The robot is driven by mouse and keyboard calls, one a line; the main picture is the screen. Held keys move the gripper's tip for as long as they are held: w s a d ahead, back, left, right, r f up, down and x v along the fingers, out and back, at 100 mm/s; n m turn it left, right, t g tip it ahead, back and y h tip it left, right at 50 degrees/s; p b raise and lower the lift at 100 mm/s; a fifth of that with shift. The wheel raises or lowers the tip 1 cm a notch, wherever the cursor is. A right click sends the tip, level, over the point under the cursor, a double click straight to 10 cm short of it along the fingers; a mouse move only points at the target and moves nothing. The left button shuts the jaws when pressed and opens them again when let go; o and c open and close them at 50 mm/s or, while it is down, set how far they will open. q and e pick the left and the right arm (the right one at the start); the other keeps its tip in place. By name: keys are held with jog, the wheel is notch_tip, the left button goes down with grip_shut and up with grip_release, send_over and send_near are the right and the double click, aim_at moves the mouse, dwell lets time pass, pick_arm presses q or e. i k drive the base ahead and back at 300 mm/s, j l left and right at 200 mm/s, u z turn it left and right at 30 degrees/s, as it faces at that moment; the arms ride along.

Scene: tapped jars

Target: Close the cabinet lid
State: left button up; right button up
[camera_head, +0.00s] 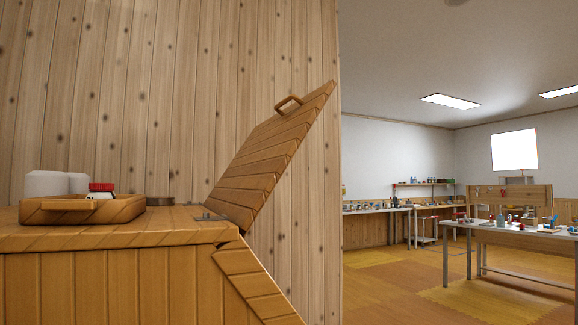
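The wooden cabinet (110,285) stands at the lower left, with a flat top of orange-brown planks. Its lid (262,155) is raised and tilted up to the right from a hinge (207,215) at the right part of the top. A small wooden handle (289,103) sits on the lid's upper left face near its free edge. The opening beneath the lid is mostly hidden by the cabinet's front. Neither of my grippers shows in the head view.
On the cabinet top stand a wooden tray (70,212), a jar with a red lid (101,190) and white containers (46,184). A plank wall (120,90) rises behind. Cluttered workbenches (510,238) stand at the right, with open floor (400,290) before them.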

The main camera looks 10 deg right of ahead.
aim_at(241, 193)
jog(key=u, duration=0.45)
jog(key=i+l+u, duration=0.1)
jog(key=l+u, duration=0.3)
jog(key=i+l+u, duration=0.1)
jog(key=l+u, duration=0.5)
jog(key=u, duration=0.15)
